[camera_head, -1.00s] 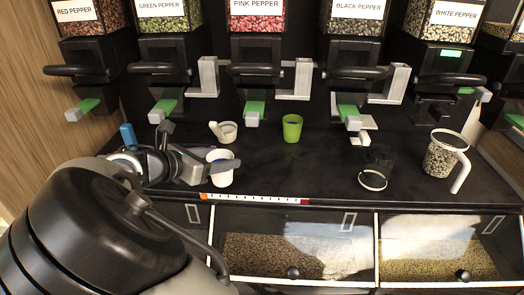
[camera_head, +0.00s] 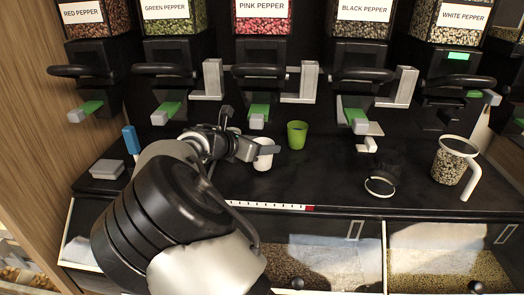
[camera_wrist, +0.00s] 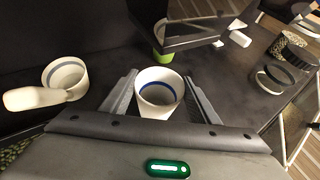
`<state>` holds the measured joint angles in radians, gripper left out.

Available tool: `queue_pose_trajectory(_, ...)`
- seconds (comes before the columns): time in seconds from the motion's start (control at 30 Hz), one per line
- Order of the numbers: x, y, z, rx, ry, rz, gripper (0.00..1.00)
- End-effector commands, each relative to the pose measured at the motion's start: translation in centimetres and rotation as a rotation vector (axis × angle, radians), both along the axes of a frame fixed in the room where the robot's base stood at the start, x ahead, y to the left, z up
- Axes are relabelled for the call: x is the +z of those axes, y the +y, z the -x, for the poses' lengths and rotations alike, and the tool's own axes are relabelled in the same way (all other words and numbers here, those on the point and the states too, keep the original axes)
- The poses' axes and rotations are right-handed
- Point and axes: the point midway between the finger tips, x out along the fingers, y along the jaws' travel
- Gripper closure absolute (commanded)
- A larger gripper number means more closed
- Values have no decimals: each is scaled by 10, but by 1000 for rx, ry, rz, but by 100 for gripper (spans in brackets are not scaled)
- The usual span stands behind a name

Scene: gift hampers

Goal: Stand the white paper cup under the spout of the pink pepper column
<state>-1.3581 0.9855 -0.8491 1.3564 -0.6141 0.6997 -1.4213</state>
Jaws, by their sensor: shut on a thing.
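The white paper cup (camera_head: 263,158) is upright between the fingers of my gripper (camera_head: 259,150), which is shut on it. The wrist view shows the cup (camera_wrist: 158,97), with a blue line inside, between both fingers. I cannot tell whether its base touches the black counter. The pink pepper column (camera_head: 262,50) stands behind, with pink grains and a label. Its spout, with a green-and-grey lever (camera_head: 258,115), is behind the cup and slightly left of it in the head view. The cup is in front of the spout, not clearly under it.
A green cup (camera_head: 297,135) stands right of the held cup. A white handled scoop (camera_wrist: 65,76) is left of my gripper. A clear ring-rimmed jug (camera_head: 380,187) and a grain-filled jug (camera_head: 453,162) stand further right. A grey box (camera_head: 107,169) lies at left. Grain bins run along the front.

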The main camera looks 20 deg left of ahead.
Motion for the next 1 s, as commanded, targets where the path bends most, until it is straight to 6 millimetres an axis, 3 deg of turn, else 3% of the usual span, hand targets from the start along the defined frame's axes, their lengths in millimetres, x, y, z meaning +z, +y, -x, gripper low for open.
queue_pose_trajectory(0.07,-11,1,0,1,-2,1,69)
queue_pose_trajectory(0.4,-13,0,0,0,0,-1,69)
queue_pose_trajectory(0.43,-13,0,0,0,-1,-2,43)
queue_pose_trajectory(0.53,-13,0,0,0,-1,-2,26)
queue_pose_trajectory(0.57,-13,0,0,0,-1,-2,24)
queue_pose_trajectory(0.87,-11,0,0,0,-2,-2,24)
queue_pose_trajectory(1.0,-3,5,12,0,0,-4,24)
